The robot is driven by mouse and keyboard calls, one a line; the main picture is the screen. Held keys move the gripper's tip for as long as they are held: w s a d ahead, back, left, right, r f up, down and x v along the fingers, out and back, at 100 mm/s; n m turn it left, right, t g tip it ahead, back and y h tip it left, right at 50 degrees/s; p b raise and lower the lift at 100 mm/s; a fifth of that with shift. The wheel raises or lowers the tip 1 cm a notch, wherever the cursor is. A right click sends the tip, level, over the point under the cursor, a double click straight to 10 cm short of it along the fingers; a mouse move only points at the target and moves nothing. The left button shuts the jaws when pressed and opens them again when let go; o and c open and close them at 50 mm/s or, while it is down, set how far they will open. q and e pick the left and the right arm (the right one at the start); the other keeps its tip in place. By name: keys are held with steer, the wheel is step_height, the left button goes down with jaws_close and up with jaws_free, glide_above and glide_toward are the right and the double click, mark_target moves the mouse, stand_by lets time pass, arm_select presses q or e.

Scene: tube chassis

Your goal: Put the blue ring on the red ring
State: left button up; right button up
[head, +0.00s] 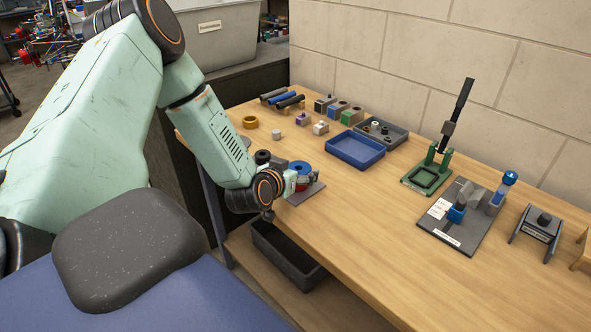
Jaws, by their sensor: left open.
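The blue ring (300,167) lies flat over the red ring (302,187), above a dark grey plate (313,191) near the table's left front edge. The blue ring appears to rest on the red one, but whether it sits fully down is too small to tell. Only a little of the red ring shows; my left wrist and fingers hide part of it. My left gripper (304,181) is open, right beside the two rings and low over the plate. Whether its fingers touch either ring cannot be told. My right gripper is not in view.
A yellow ring (250,122) and small blocks lie behind. A blue tray (355,150) stands right of the rings. A green press (430,172) and a grey fixture plate (462,237) stand farther right. A dark bin (287,255) is below the table edge. The table's front middle is clear.

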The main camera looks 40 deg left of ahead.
arm_select(q)
steer(key=shift+w+d, duration=0.1)
steer(key=shift+w, duration=0.1)
steer(key=shift+r+p, duration=0.4)
steer(key=p+v, duration=0.6)
steer(key=v, duration=0.6)
steer(key=shift+r+p, duration=0.2)
steer(key=shift+p, duration=0.1)
steer(key=shift+f, duration=0.1)
steer(key=shift+c, duration=0.4)
